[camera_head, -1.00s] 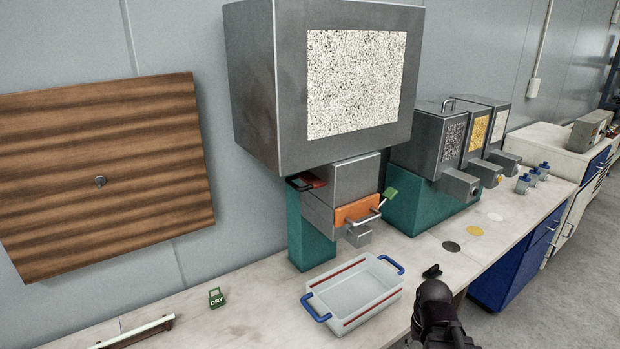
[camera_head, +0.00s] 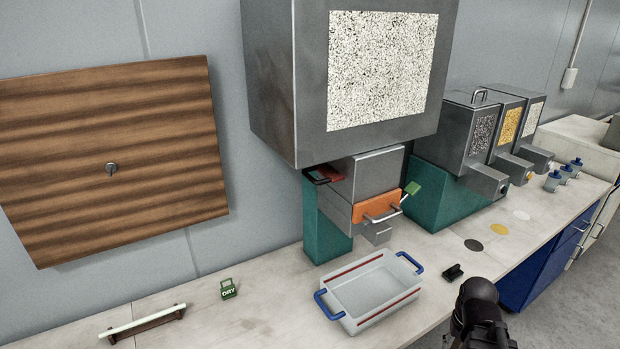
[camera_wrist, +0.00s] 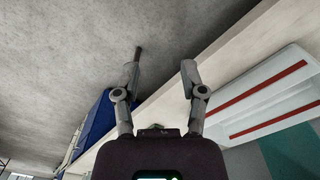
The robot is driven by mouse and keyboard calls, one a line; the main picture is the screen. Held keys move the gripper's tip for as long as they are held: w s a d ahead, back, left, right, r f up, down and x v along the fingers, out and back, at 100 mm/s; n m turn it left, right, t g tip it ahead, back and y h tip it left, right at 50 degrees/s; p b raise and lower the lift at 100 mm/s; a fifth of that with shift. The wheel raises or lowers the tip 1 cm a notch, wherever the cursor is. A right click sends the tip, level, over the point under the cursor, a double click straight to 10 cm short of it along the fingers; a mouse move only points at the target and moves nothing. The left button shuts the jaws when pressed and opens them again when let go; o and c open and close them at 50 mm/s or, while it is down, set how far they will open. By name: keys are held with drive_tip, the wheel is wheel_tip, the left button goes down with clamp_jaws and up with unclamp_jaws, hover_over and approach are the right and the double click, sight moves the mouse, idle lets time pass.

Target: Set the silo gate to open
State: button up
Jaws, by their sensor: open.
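The large grey silo (camera_head: 276,85) stands against the wall, with a speckled window on its front. Below it is a grey outlet block with an orange slide plate (camera_head: 376,206) that has a metal handle, and a green tag (camera_head: 412,189) beside its right end. A red plate with a dark handle (camera_head: 323,174) sticks out at the block's left. I cannot tell which plate is the gate. My gripper (camera_wrist: 163,62) is open and empty in the wrist view, away from the silo. In the head view my dark arm shows at the lower right; its fingers are hidden.
A clear tray (camera_head: 364,290) with blue handles sits on the counter below the outlet; its side shows in the wrist view (camera_wrist: 255,100). A small dark object (camera_head: 453,272), a DRY tag (camera_head: 228,289) and a bar handle (camera_head: 143,322) lie around it. Smaller hoppers (camera_head: 470,130) stand right.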

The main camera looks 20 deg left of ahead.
drive_tip(key=w+a+r+n+t+h+p, duration=0.2)
drive_tip(key=w+a+r+n+h, duration=0.3)
drive_tip(key=w+a, duration=0.4)
drive_tip(key=n+t+h+p, duration=0.3)
drive_tip(key=n+t+h, duration=0.35)
drive_tip(key=t, duration=0.65)
approach(308, 178)
drive_tip(key=shift+s+a+f+m+h, duration=0.4)
drive_tip(key=shift+s+a+m, duration=0.05)
drive_tip(key=shift+a, duration=0.15)
drive_tip(key=shift+s+a+f+m+h, duration=0.35)
drive_tip(key=shift+s+a+f+m, duration=0.05)
drive_tip(key=shift+a, duration=0.25)
drive_tip(key=shift+w+d, duration=0.1)
drive_tip(key=p+x, duration=0.2)
drive_tip(key=x, duration=1.1)
drive_tip(key=shift+w+d+r+p, duration=0.1)
drive_tip(key=shift+w+d+p, duration=0.1)
drive_tip(key=shift+p, duration=0.1)
